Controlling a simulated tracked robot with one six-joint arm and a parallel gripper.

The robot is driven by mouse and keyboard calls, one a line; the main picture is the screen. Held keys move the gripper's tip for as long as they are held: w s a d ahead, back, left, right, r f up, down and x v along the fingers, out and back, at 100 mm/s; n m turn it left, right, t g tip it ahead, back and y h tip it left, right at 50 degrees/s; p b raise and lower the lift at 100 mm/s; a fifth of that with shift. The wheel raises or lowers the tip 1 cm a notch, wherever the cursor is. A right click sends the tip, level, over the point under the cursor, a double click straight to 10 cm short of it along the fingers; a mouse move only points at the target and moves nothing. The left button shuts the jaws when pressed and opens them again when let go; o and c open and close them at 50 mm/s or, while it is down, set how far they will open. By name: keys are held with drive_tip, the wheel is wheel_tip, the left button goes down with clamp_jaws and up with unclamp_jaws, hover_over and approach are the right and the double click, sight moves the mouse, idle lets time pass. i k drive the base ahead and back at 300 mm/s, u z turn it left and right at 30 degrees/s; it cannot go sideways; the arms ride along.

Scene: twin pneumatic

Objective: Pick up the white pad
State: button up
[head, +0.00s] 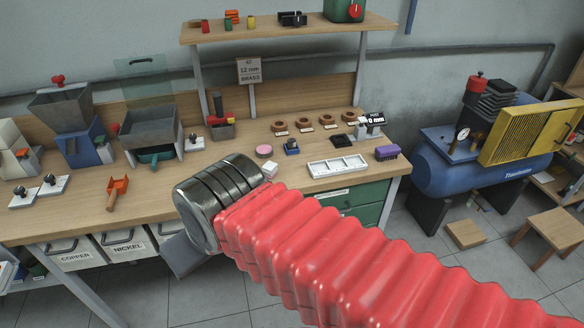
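A small white block (270,170), which may be the white pad, lies on the wooden bench (330,200) just beyond my arm, below a pink round piece (264,151). My arm is a red ribbed sleeve coming from the lower right and ending in a dark ribbed metal cylinder (212,200) over the bench's front edge. The cylinder is close to the white block in the picture; I cannot tell the gap in depth.
An orange scoop (117,190) and white-based knobs (53,185) lie left. A shelf (290,30) spans above. Bare bench lies between scoop and arm.

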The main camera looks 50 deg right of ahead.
sight(269, 169)
drive_tip(key=z, duration=0.45)
drive_tip(key=i, duration=1)
drive_tip(key=z, duration=0.1)
